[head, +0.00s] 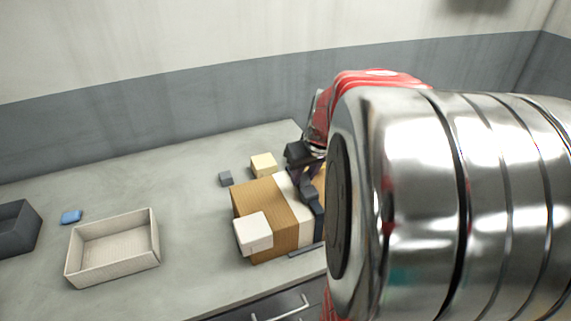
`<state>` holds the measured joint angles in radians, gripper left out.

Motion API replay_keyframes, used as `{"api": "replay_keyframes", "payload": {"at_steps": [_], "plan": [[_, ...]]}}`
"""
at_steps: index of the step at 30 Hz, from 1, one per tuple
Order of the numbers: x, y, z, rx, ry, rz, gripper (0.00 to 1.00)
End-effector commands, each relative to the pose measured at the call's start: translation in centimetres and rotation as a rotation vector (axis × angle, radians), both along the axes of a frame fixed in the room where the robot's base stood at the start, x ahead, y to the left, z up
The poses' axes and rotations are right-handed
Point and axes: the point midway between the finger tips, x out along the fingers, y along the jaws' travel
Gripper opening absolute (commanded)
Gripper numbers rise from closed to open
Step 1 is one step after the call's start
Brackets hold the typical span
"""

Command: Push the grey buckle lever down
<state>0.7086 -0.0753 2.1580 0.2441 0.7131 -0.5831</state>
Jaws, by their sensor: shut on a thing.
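A brown case (261,199) lies on the table with a pale band (287,190) across its right part. My gripper (308,180) is at the case's right end, by that band, mostly hidden behind my arm. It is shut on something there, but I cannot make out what. A dark grey piece (316,218) runs down the case's right side below the gripper. I cannot tell whether it is the buckle or part of my gripper. The grey buckle lever cannot be told apart here, so its angle is unclear.
A white block (253,232) sits at the case's front left. A cream block (263,164) and a small grey cube (225,178) stand behind it. A beige tray (155,242), a blue block (71,216) and a dark bin (17,228) are left. My arm hides the right side.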

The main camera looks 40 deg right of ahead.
Motion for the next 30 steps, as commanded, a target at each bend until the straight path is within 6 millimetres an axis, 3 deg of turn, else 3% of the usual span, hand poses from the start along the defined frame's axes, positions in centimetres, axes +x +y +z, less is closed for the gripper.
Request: {"api": "replay_keyframes", "payload": {"at_steps": [3, 30], "plan": [[0.00, -0.01, 0.02, 0.000, 0.000, 0.000, 0.02], [0.92, -0.28, -0.41, 0.074, 0.260, 0.000, 0.02]]}}
